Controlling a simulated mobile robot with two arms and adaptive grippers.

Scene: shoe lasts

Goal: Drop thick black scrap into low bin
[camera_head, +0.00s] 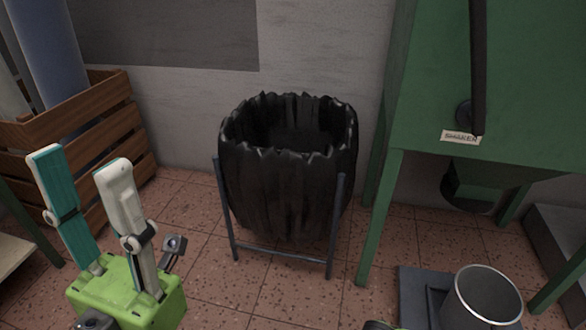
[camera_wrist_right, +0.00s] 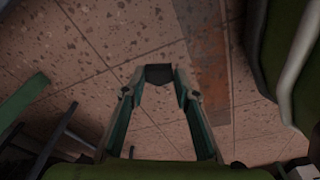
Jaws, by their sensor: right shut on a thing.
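A black bin (camera_head: 285,185) with a ragged top rim stands in a grey metal frame on the floor, mid-picture in the head view. Its mouth faces up and its inside is dark. My left gripper (camera_head: 79,160) is open and empty, fingers up, to the left of the bin. In the right wrist view my right gripper (camera_wrist_right: 159,76) is shut on a small thick black scrap (camera_wrist_right: 159,73), held between the fingertips above the tiled floor. I cannot make out this scrap in the head view.
A wooden slatted crate (camera_head: 120,125) stands at the left by the wall. A green machine (camera_head: 490,90) on legs stands at the right. Tiled floor lies open before the bin.

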